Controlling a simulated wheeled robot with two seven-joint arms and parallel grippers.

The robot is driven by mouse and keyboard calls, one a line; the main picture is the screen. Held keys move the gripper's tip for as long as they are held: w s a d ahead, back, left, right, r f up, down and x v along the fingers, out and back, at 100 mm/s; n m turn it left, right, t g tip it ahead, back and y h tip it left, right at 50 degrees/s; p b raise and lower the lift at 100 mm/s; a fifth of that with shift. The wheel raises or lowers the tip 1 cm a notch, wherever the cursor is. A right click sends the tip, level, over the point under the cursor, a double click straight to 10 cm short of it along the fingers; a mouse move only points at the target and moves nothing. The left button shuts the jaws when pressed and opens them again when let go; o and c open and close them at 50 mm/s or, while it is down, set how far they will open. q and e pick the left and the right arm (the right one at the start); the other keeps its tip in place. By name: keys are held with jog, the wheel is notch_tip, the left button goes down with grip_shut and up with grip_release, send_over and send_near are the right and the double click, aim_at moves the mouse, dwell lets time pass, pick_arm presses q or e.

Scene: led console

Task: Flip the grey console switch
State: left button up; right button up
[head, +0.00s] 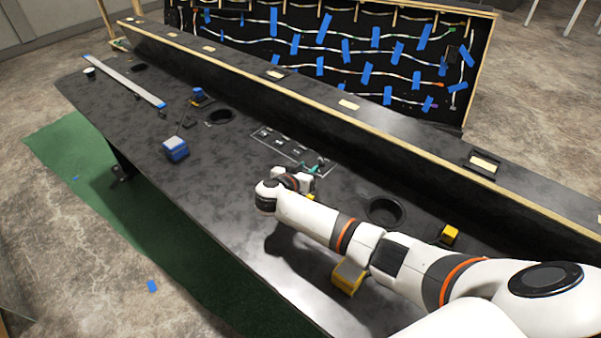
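The console panel (258,140) is a dark rectangle with a thin light outline set in the black table top. Several small switches or fittings show in a row on it, too small to tell which one is the grey switch. My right gripper (310,178) is low over the right end of this panel, with a teal-green part showing at its tip. The arm's wrist hides part of the panel's near right side. I cannot tell whether the fingers are open or shut, or whether they touch a switch. My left gripper is not in view.
A blue-and-white box (176,149), a small blue item (198,95) and a long grey bar (124,80) lie to the left. A yellow box (347,277) and another yellow block (449,234) sit near my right arm. A raised ledge (350,125) runs behind the panel.

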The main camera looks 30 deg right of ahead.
jog(key=v, duration=0.4)
dwell(0.4)
